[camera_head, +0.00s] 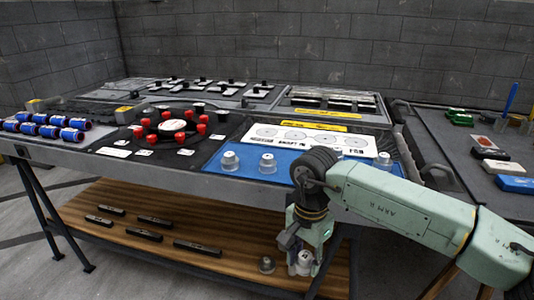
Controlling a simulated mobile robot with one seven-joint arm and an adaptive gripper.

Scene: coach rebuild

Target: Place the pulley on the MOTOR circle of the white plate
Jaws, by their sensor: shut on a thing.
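The white plate (317,135) lies on the blue mat (208,160) on the table top. It bears several circles in a row, with small dark labels beneath that are hard to read; the leftmost is probably MOTOR. No pulley shows on the circles. My gripper (304,268) points down in front of the table edge, low near the wooden shelf. It is shut on a small pale grey-white round piece (304,258), seemingly a pulley, partly hidden by the fingers. Similar grey pieces stand on the blue mat: one at left (230,160), one beside it (267,162), another at right (383,160).
Another small grey piece (267,264) sits on the wooden shelf (200,265), left of my gripper, near several black bars. A black board (190,140) with red parts and blue cylinders (72,135) fill the table's left. My arm covers the table's front right.

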